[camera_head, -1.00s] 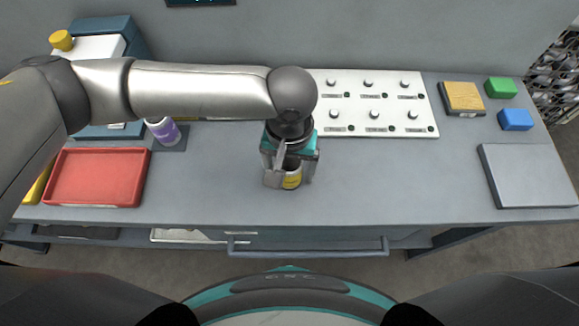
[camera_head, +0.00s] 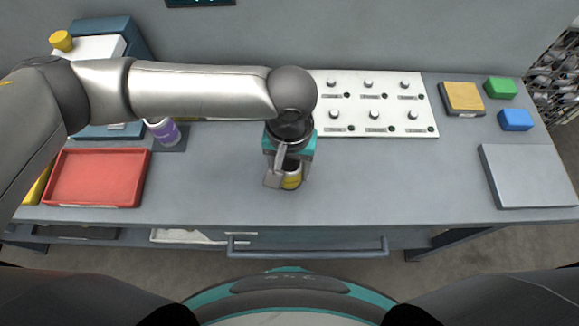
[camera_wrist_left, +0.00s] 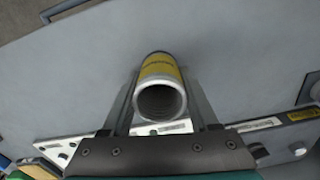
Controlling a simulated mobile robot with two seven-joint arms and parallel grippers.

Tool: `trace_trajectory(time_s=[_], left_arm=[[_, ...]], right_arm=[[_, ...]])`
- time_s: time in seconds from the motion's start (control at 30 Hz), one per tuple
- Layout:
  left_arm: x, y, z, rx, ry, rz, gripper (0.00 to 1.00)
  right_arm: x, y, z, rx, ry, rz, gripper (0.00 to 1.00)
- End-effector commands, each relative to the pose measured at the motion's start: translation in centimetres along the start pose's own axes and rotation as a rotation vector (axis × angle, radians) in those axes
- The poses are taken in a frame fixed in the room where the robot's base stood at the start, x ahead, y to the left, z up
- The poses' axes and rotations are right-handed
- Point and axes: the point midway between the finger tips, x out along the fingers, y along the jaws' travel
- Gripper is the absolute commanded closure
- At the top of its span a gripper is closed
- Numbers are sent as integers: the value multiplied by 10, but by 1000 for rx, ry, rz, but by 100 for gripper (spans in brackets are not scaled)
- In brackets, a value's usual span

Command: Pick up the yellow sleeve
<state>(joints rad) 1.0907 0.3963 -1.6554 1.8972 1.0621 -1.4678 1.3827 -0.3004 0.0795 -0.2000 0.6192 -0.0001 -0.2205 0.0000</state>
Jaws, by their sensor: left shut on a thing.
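The yellow sleeve (camera_head: 291,180) is a short hollow metal cylinder with a yellow band. It stands near the front middle of the grey bench in the head view. In the left wrist view the sleeve (camera_wrist_left: 160,68) shows its open end between the two fingers. My left gripper (camera_head: 288,176) is shut on the sleeve from above, a finger on each side. It also shows in the left wrist view (camera_wrist_left: 160,98). Whether the sleeve touches the bench is hard to tell. My right gripper is not in view.
A white board with several pegs (camera_head: 387,121) lies behind the gripper. A red tray (camera_head: 95,202) and a purple-labelled bottle (camera_head: 164,131) are at left. A grey plate (camera_head: 530,176), blue block (camera_head: 515,120) and green block (camera_head: 501,87) are at right. The bench right of the gripper is clear.

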Motion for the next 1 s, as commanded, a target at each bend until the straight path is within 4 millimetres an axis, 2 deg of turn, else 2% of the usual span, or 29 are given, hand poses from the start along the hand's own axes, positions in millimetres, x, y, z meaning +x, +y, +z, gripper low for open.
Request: trace_trajectory(time_s=[0.27, 0.47, 0.57, 0.8, 1.0], left_arm=[[-5, 0, -1, 0, 2, 1, 100], [-28, 0, -1, 0, 3, 2, 100], [-49, 0, -1, 0, 5, 3, 100], [-120, 1, -1, 1, 7, 3, 100], [-168, 1, -1, 1, 6, 2, 100]], right_arm=[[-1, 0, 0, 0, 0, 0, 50], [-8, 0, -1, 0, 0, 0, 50], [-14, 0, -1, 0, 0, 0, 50], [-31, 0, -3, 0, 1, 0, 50], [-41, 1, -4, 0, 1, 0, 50]])
